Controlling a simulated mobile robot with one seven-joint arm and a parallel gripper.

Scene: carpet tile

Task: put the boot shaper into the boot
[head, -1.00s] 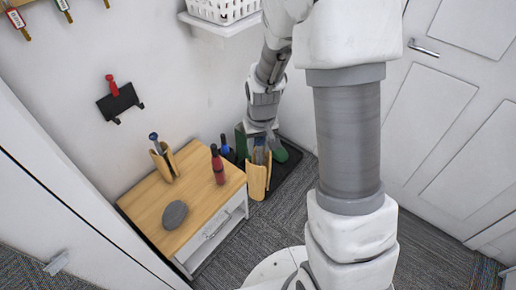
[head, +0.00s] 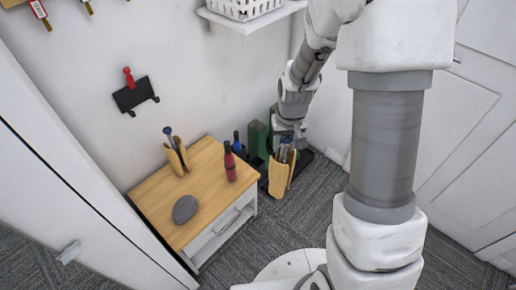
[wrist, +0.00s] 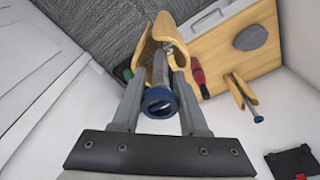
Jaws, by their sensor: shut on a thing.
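My gripper (wrist: 160,82) is shut on a boot shaper (wrist: 146,48), with two wooden halves, a metal stem and a blue end knob. In the head view my gripper (head: 288,138) holds this shaper (head: 280,178) with its wooden halves downward, in front of the dark tray beside the bench. A green boot (head: 258,140) stands just behind and left of the held shaper. Part of the boots is hidden by my gripper and arm. In the wrist view only a small green part (wrist: 125,73) shows left of the shaper. I cannot tell whether the shaper touches a boot.
A wooden-topped bench (head: 205,205) stands left of the shaper. It bears a second shaper (head: 176,158), a red bottle (head: 229,162) and a grey stone-like object (head: 185,209). A blue-topped bottle (head: 238,145) stands behind. A wall shelf (head: 250,25) is above; carpet in front is clear.

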